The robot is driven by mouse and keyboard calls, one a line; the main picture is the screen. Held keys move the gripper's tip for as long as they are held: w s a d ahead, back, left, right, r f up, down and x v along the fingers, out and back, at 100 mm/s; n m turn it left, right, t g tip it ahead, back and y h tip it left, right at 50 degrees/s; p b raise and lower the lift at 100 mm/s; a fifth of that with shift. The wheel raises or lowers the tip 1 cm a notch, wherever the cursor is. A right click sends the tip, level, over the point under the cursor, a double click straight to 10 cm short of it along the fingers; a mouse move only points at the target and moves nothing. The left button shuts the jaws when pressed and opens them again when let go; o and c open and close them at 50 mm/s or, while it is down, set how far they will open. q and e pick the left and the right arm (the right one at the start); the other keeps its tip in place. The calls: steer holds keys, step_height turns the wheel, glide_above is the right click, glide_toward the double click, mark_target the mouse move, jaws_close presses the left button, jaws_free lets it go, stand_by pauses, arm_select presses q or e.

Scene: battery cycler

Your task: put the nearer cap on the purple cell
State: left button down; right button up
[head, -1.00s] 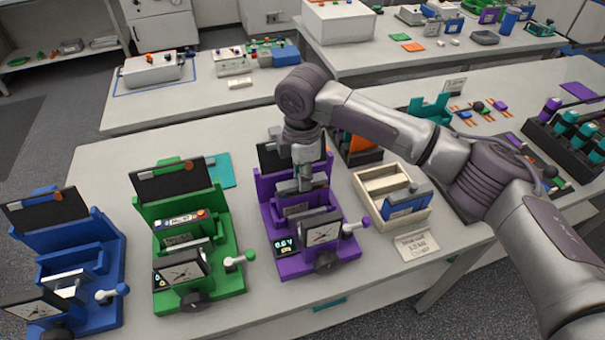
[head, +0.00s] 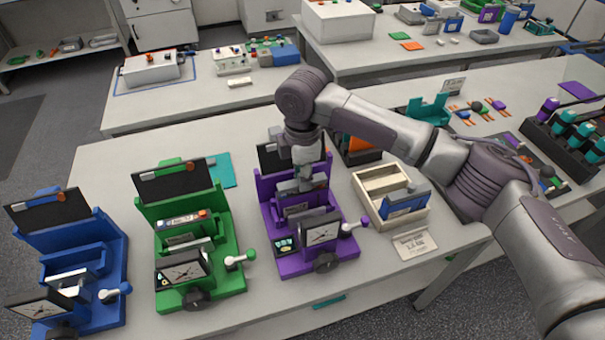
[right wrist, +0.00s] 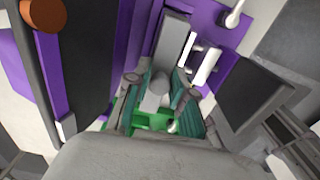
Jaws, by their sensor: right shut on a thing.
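The purple cell (head: 266,205) stands on the bench right of the green and blue ones, with a dark panel at its back and a dial in front. A cream tray (head: 374,183) to the right has one empty compartment and a blue-and-grey block (head: 405,203). My left gripper is out of view.
The green cell (head: 226,200) and blue cell (head: 112,250) stand to the left. A white lever (head: 350,227) sticks out at the purple cell's front right. A label card (head: 414,244) lies before the tray. A rack with teal items (head: 548,145) stands far right.

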steer(key=shift+f+p, duration=0.15)
steer(key=shift+p, duration=0.75)
stand_by(0.8)
steer(key=shift+f+p, duration=0.3)
steer(key=shift+f, duration=0.15)
stand_by(0.8)
steer(key=o, duration=1.4)
steer(key=shift+r, duration=0.1)
steer(key=shift+r+p, duration=3.45)
steer(key=shift+p, duration=0.3)
